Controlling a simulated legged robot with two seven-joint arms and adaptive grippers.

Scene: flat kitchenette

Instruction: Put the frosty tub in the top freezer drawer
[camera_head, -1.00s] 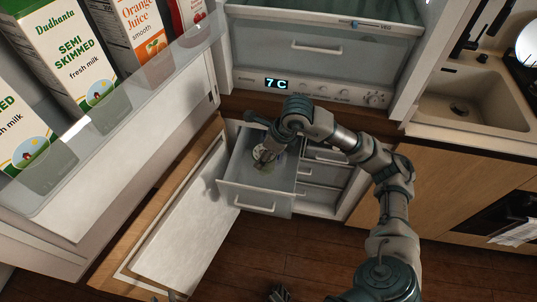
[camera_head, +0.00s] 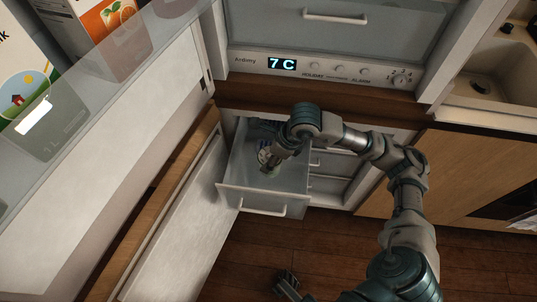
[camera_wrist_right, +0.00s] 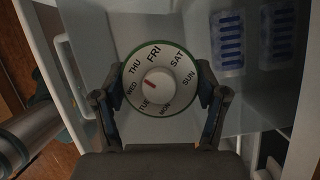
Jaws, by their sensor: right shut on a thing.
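The tub (camera_wrist_right: 158,80) has a round white lid with weekday names, a dial and a green rim. It sits between the two fingers of my right gripper (camera_wrist_right: 160,105), which is shut on it. In the head view my right gripper (camera_head: 268,165) reaches down inside the pulled-out top freezer drawer (camera_head: 250,198), and the tub (camera_head: 263,154) shows partly behind it. I cannot tell whether the tub touches the drawer floor. My left gripper (camera_head: 287,285) shows small and dark at the bottom edge; its opening is unclear.
Blue slotted trays (camera_wrist_right: 228,40) lie in the drawer beside the tub. The freezer door (camera_head: 170,240) stands open at left, below the open fridge door with cartons (camera_head: 105,20). Closed lower drawers (camera_head: 325,187) are beneath. A counter and sink (camera_head: 485,90) are at right.

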